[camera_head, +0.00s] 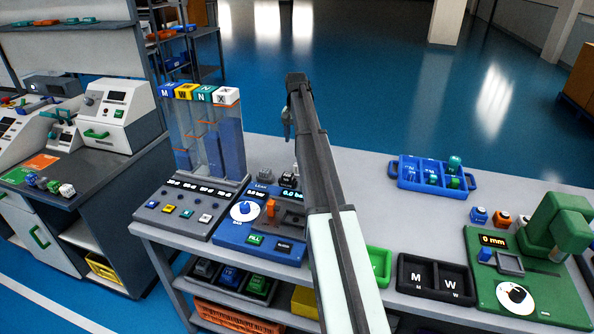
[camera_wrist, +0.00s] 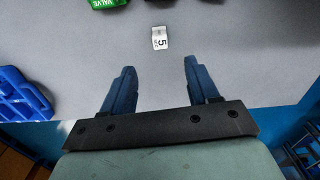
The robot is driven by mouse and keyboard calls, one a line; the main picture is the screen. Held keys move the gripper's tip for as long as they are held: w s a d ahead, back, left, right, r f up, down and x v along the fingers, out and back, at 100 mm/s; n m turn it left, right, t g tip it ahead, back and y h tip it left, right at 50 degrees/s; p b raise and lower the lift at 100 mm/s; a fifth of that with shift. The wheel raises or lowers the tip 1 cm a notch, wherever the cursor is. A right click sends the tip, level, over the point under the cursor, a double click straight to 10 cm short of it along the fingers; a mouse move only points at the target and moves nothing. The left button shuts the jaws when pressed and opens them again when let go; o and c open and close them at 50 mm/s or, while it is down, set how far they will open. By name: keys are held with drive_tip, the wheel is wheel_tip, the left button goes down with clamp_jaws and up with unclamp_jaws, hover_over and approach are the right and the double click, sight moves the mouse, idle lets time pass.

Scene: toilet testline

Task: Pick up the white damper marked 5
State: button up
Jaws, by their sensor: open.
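The white damper marked 5 (camera_wrist: 160,38) lies on the grey tabletop in the wrist view, a small flat white block with a black 5. It is just beyond my fingertips and roughly centred between them, with nothing touching it. My gripper (camera_wrist: 155,68) is open and empty, its two blue-grey fingers wide apart. In the head view my arm crosses the bench, and I cannot make out the damper there; the arm may hide it.
A blue tray (camera_wrist: 22,95) is left of the fingers; the head view shows it (camera_head: 420,187) holding parts. A green VALVE bin (camera_wrist: 104,3) and black objects (camera_wrist: 187,2) line the wrist view's top. The tabletop around the damper is clear.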

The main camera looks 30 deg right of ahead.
drive_tip(key=shift+m, duration=0.3)
wheel_tip(320, 180, down, 8)
drive_tip(key=shift+f, duration=0.15)
drive_tip(key=shift+w+d+f, duration=0.1)
drive_tip(key=shift+d+f, duration=0.05)
drive_tip(key=shift+f, duration=1.25)
drive_tip(key=shift+w+d+f, duration=0.1)
drive_tip(key=shift+f, duration=1.3)
drive_tip(key=c, duration=1)
drive_tip(key=shift+r, duration=0.1)
drive_tip(key=shift+c, duration=0.2)
